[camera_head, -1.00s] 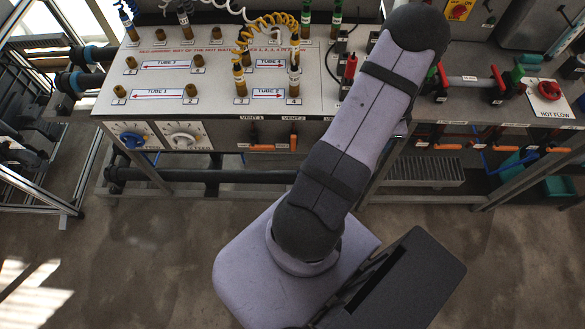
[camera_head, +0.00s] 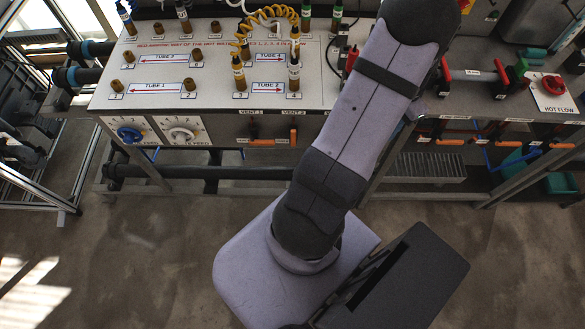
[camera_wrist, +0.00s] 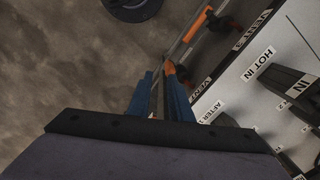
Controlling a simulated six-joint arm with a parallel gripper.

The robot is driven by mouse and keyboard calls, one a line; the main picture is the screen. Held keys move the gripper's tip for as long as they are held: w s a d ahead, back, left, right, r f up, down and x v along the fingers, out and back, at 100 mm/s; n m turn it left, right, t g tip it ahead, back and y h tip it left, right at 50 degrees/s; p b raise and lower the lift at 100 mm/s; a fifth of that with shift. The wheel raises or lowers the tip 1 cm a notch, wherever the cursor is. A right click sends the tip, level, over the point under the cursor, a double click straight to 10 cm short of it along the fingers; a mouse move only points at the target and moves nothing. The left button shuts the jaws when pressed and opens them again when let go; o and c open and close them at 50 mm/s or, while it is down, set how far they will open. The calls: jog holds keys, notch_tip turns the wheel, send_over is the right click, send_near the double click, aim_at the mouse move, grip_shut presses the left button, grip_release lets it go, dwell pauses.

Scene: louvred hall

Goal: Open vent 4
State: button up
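My gripper (camera_wrist: 160,82) shows in the wrist view as two blue fingers around a narrow gap. An orange handle (camera_wrist: 169,68) with a dark valve body lies at the fingertips, beside a partly covered VENT label (camera_wrist: 200,88) whose number I cannot read. Part of this handle seems to lie between the fingers; whether they press on it is unclear. Another orange handle (camera_wrist: 197,24) sits further up, by a second VENT label (camera_wrist: 251,31). In the head view my arm hides the gripper and this part of the bench front. I cannot make out a vent 4 label in either view.
In the head view, the vent 1 handle (camera_head: 261,142) lies level and the vent 2 handle (camera_head: 293,138) stands upright. More orange handles (camera_head: 450,142) line the right bench front. The wrist view shows a HOT IN label (camera_wrist: 258,65) on the panel and a dark wheel (camera_wrist: 130,8).

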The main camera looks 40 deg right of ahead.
jog(key=s+a+f+n+y, duration=0.15)
jog(key=a+n, duration=0.35)
jog(key=a, duration=0.6)
jog(key=w+a+r+n+g+b, duration=0.1)
jog(key=w+a+n, duration=0.3)
jog(key=a, duration=0.5)
jog(key=w+a+r+n+b, duration=0.2)
jog(key=w+a+n, duration=0.3)
jog(key=a, duration=0.4)
jog(key=shift+w+g+h, duration=0.35)
jog(key=shift+w+g, duration=0.05)
jog(key=w+a+f+n+b, duration=0.2)
jog(key=a+f+b, duration=0.2)
jog(key=f+b, duration=0.3)
jog(key=w+a+f+n+t+b, duration=0.1)
jog(key=w+a+f+n+b, duration=0.1)
jog(key=f+b, duration=0.5)
jog(key=w+a+f+n+h+b, duration=0.1)
jog(key=a+f+b, duration=0.4)
jog(key=b, duration=0.6)
notch_tip(320, 180, down, 2)
jog(key=w+n, duration=0.1)
jog(key=n, duration=0.1)
jog(key=shift+w+a+f+n+t, duration=0.2)
jog(key=shift+a+f+n+t, duration=0.05)
jog(key=shift+a+n+t, duration=0.15)
